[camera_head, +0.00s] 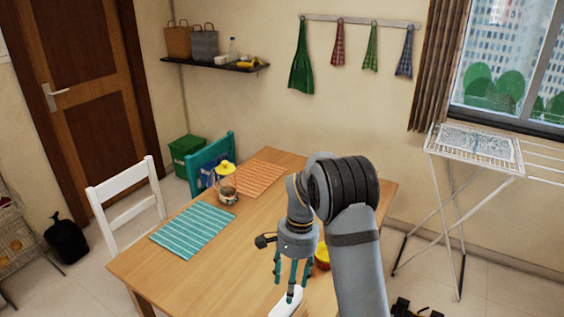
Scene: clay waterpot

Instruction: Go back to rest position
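My gripper (290,278) points down over the front right part of the wooden table (232,255). Its teal fingers are spread apart, and I see nothing clasped between them. A white object (285,306) lies just below the fingertips, partly cut off by the bottom edge of the picture. I cannot tell whether a fingertip touches it. A red and yellow object (322,256) shows behind my arm, mostly hidden by it.
A jar with a yellow top (228,188) stands between a teal striped mat (193,231) and an orange mat (259,179). A white chair (128,205) and a teal chair (205,163) stand at the table. A drying rack (475,150) stands at right.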

